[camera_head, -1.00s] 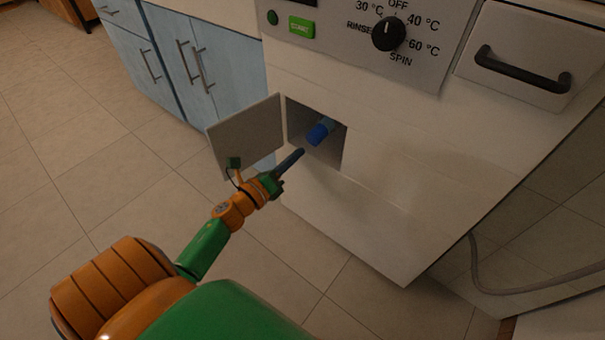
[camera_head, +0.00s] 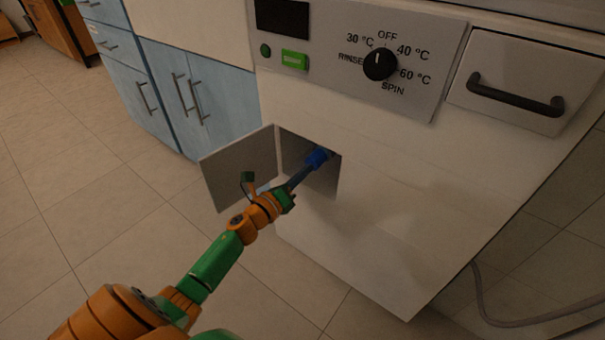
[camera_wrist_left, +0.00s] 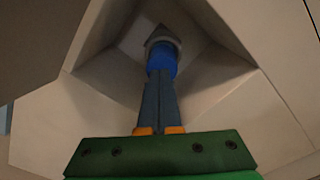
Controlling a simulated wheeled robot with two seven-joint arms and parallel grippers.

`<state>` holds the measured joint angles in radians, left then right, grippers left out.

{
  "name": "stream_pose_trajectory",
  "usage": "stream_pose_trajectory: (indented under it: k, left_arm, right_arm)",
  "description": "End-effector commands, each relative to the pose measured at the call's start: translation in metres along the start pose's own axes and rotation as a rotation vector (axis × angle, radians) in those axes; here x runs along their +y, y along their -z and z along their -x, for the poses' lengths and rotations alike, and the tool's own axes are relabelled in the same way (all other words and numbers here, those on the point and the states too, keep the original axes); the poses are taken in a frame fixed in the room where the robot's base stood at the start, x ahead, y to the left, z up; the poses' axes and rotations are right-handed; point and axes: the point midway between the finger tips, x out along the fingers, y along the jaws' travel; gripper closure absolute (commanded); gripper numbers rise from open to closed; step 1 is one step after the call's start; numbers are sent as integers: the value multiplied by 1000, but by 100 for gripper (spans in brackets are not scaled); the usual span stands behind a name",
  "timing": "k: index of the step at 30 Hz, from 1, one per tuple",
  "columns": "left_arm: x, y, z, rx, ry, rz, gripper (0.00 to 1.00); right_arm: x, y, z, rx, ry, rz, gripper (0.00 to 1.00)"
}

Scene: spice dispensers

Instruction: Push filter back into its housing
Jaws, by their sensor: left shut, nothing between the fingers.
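The blue filter (camera_head: 317,158) sits in the square opening (camera_head: 325,182) low on the washing machine's front. In the left wrist view the filter (camera_wrist_left: 161,60) is straight ahead, in front of a grey round housing (camera_wrist_left: 163,38) at the back of the recess. My left gripper (camera_head: 305,170) is shut and empty, its fingertips at the filter's near end. In the left wrist view the closed fingers (camera_wrist_left: 159,82) line up with the filter and seem to touch it. How deep the filter sits is hard to tell. My right gripper is not in view.
The open flap (camera_head: 240,168) stands out to the left of the opening, close to my left wrist. The washing machine (camera_head: 390,200) has a dial (camera_head: 380,64) and a drawer with a dark handle (camera_head: 515,100) above. Blue cabinets (camera_head: 180,95) stand at left. A hose (camera_head: 500,318) lies at right.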

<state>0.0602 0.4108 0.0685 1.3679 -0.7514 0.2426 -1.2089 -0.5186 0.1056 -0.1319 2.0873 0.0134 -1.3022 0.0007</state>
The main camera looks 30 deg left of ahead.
Motion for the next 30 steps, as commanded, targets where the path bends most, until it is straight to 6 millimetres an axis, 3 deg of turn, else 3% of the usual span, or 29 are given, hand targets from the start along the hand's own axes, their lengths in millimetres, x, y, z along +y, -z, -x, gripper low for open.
stream_pose_trajectory:
  k: [7,18,30]
  left_arm:
    - [0,0,0,0,0,1,100]
    - [-1,0,45,1,0,1,100]
    - [0,0,47,0,0,0,100]
  right_arm:
    - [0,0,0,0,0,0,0]
    - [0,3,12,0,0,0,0]
    - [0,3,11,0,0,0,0]
